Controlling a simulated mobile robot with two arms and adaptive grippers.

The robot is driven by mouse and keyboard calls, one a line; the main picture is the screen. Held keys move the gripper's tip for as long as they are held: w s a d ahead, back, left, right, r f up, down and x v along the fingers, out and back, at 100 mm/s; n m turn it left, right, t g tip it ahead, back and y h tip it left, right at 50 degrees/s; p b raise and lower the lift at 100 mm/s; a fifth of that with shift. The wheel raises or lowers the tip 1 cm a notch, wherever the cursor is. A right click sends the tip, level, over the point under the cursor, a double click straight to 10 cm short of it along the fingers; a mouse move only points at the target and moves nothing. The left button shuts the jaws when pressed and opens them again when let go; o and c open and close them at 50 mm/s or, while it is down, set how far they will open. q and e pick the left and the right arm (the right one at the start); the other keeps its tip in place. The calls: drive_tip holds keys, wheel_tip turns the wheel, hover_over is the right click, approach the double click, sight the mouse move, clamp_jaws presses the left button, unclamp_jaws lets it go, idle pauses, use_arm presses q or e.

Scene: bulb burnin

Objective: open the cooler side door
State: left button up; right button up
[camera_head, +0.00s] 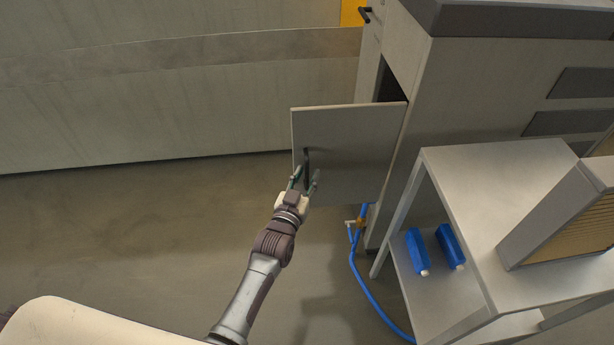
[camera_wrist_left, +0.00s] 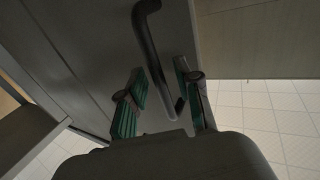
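The cooler side door (camera_head: 355,150) is a grey panel standing swung out from the cooler body (camera_head: 465,85), with a dark opening (camera_head: 390,82) showing behind its top edge. A dark bar handle (camera_head: 306,160) is on the door near its free edge. My left gripper (camera_head: 304,180) is at the lower part of the handle. In the left wrist view the handle (camera_wrist_left: 150,45) runs down between the two green-padded fingers (camera_wrist_left: 160,95), which stand apart with gaps beside the bar. The door face (camera_wrist_left: 95,45) also shows there. My right gripper is not in view.
A grey metal table (camera_head: 500,180) stands to the right, with a framed filter-like panel (camera_head: 560,220) on top and two blue items (camera_head: 417,250) on its lower shelf. A blue hose (camera_head: 365,285) hangs below the door to the floor. The floor at left (camera_head: 130,240) is clear.

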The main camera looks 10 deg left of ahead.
use_arm(q)
drive_tip(key=shift+d, duration=0.1)
drive_tip(key=shift+s+f, duration=0.1)
drive_tip(key=shift+s, duration=0.1)
drive_tip(key=s+a, duration=0.1)
drive_tip(key=s, duration=1)
drive_tip(key=shift+s+a, duration=0.25)
drive_tip(key=shift+a, duration=0.05)
